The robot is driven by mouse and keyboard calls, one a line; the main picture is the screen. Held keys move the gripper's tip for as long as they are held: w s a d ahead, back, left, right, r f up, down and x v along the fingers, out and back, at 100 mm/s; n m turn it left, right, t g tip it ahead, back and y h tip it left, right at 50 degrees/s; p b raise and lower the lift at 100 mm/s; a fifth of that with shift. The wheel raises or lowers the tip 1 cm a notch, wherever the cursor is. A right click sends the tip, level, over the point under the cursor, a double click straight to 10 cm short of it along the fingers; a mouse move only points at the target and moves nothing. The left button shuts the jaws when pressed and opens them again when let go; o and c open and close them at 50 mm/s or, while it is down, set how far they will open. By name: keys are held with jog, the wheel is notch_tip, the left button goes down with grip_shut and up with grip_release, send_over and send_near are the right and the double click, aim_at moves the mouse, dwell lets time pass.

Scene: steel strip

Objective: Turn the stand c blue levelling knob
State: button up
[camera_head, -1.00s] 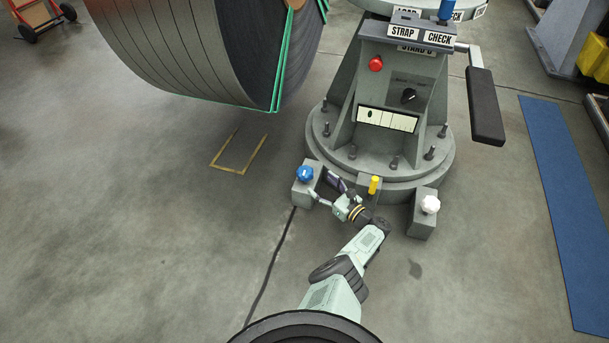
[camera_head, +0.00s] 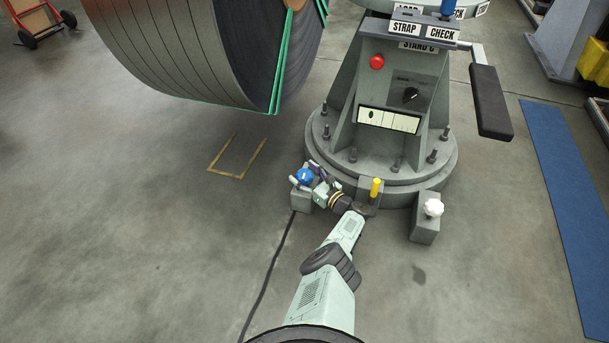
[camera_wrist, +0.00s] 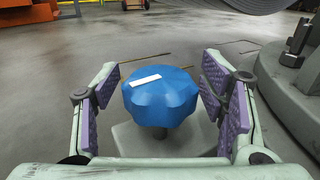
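The blue levelling knob (camera_head: 304,176) sits on top of a grey block (camera_head: 300,200) at the left foot of stand C (camera_head: 380,160). In the wrist view the lobed blue knob (camera_wrist: 160,97) has a white mark on its top. My gripper (camera_head: 304,178) is at the knob. A gap shows between each pad and the knob.
A yellow knob (camera_head: 376,187) and a white knob (camera_head: 433,207) stand on neighbouring blocks to the right. A large steel coil (camera_head: 200,50) hangs at the upper left. The stand's base carries several upright bolts. Floor to the left is clear.

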jog(key=c, duration=1)
jog(key=shift+o, duration=0.2)
jog(key=shift+s+r+m+t+h+p, duration=0.1)
jog(key=shift+m+t+h+p, duration=0.2)
jog(key=shift+p, duration=0.2)
